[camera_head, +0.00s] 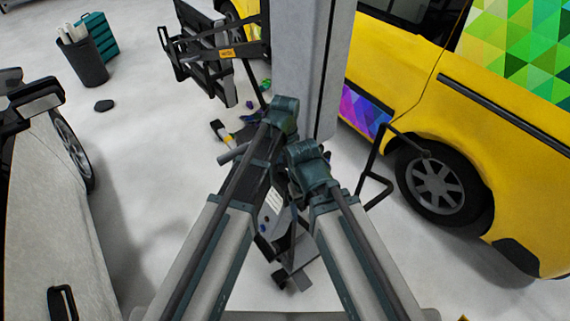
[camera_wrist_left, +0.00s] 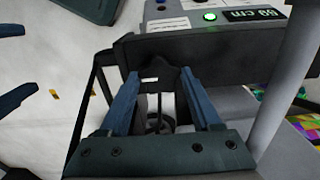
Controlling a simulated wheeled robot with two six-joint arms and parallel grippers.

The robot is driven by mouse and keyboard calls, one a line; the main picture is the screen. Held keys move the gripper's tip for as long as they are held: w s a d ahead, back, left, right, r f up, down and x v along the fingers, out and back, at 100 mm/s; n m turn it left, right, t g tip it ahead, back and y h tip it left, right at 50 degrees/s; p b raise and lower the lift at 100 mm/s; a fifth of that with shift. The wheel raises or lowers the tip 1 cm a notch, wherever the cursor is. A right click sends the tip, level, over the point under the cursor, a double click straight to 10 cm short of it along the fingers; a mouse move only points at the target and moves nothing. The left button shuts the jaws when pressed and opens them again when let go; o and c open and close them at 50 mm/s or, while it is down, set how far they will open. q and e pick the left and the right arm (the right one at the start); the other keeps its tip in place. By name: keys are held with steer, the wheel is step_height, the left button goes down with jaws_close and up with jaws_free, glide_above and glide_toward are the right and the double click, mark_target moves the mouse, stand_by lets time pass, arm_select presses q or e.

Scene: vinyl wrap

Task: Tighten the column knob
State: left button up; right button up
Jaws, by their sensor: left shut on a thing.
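In the left wrist view, my left gripper (camera_wrist_left: 161,76) has its two blue fingers on either side of a black knob-like piece (camera_wrist_left: 160,80), which I take for the column knob. It sits against a dark housing (camera_wrist_left: 225,48); the fingers partly hide it. At the left edge, two blue fingers of my right gripper (camera_wrist_left: 31,59) stand apart with nothing between them. In the head view, both arms reach to the foot of the tall grey column (camera_head: 305,60). The arm links hide the knob and most of both grippers there.
A yellow van (camera_head: 480,150) stands close on the right, a pale car (camera_head: 50,210) on the left. A black frame (camera_head: 215,50) juts left from the column.

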mark_target(285, 167)
arm_select(q)
steer(key=o, duration=1.4)
steer(key=shift+c, duration=0.2)
steer(key=shift+r, duration=0.1)
step_height(285, 167, up, 14)
steer(key=p, duration=1.4)
steer(key=shift+f, duration=0.35)
step_height(285, 167, down, 13)
steer(key=b, duration=1.3)
steer(key=shift+b, duration=0.3)
